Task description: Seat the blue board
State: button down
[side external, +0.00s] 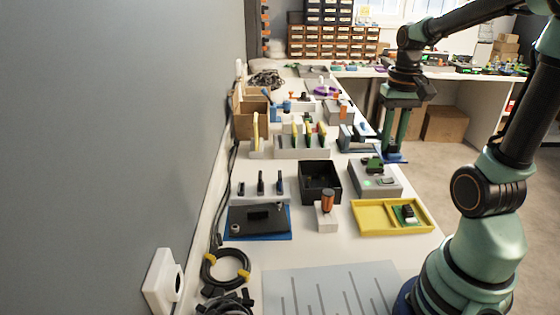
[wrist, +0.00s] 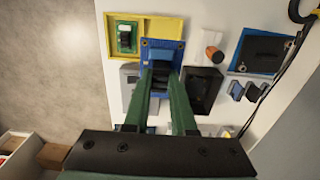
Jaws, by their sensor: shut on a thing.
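My gripper (side external: 394,148) hangs at the right edge of the bench and is shut on the blue board (side external: 396,158). In the wrist view the blue board (wrist: 160,43) sticks out beyond the fingertips of my gripper (wrist: 162,68). Its far edge overlaps the yellow tray's image there. The grey box (side external: 375,180) has a green block on top and stands just nearer the side camera than the blue board. The yellow tray (side external: 372,217) lies closer to that camera, with a green board (side external: 407,213) in its right part. My fingers hide part of the blue board.
A black open bin (side external: 320,181) stands left of the grey box. An orange-handled tool (side external: 327,202) stands in a white block. A white rack (side external: 302,150) with several upright boards is farther back. A black plate (side external: 257,219) lies on a blue mat at left. The grey mat (side external: 330,290) is clear.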

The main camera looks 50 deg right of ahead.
jog(key=shift+r, duration=0.15)
jog(key=shift+w+d, duration=0.1)
jog(key=shift+w, duration=0.2)
jog(key=w+f, duration=0.6)
jog(key=w, duration=0.3)
jog(key=w+f, duration=0.6)
jog(key=w, duration=0.3)
jog(key=shift+w+d, duration=0.25)
jog(key=shift+f, duration=0.15)
jog(key=shift+f, duration=0.35)
jog(key=shift+f, duration=0.7)
jog(key=shift+f, duration=0.35)
